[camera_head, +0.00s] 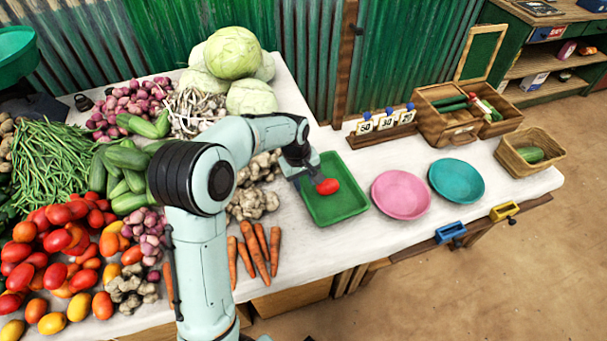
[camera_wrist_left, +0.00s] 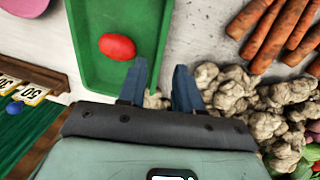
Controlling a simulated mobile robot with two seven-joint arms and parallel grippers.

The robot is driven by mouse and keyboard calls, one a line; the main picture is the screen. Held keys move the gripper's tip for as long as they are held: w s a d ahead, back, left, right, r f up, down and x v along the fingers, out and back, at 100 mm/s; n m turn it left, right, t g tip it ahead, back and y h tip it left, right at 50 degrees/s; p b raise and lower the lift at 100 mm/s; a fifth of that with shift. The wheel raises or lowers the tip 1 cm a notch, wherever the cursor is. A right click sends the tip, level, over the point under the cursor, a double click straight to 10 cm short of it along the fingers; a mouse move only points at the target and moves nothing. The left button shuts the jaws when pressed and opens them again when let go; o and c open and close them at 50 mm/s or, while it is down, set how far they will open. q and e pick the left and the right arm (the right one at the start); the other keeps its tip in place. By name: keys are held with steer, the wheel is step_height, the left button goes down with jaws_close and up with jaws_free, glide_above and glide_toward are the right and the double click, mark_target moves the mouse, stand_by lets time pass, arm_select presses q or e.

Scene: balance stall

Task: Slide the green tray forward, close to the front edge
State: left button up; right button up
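The green tray (camera_head: 332,209) lies on the white tabletop, left of the pink plate, with a red tomato (camera_head: 327,186) in it. The wrist view also shows the tray (camera_wrist_left: 110,75) and the tomato (camera_wrist_left: 117,46). My left gripper (camera_head: 305,183) is at the tray's left side, near its back. In the wrist view its two blue fingers (camera_wrist_left: 160,76) are apart with nothing clamped between them. One finger overlaps the tray's inside and the other is outside, with the tray's side wall between. Whether they touch the wall I cannot tell. My right gripper is not in view.
A pink plate (camera_head: 401,194) and a teal plate (camera_head: 456,180) stand right of the tray. Ginger (camera_head: 252,204) and carrots (camera_head: 259,247) lie to its left. A price-card rack (camera_head: 379,125) stands behind. Bare tabletop lies between the tray and the front edge.

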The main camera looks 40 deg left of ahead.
arm_select(q)
steer(key=f, duration=0.4)
steer(key=w+f, duration=0.1)
steer(key=f, duration=0.4)
steer(key=d+f, duration=0.1)
steer(key=f, duration=0.3)
steer(key=shift+w+f+b, duration=0.15)
steer(key=shift+w+b, duration=0.15)
steer(key=shift+w, duration=0.05)
jaws_close()
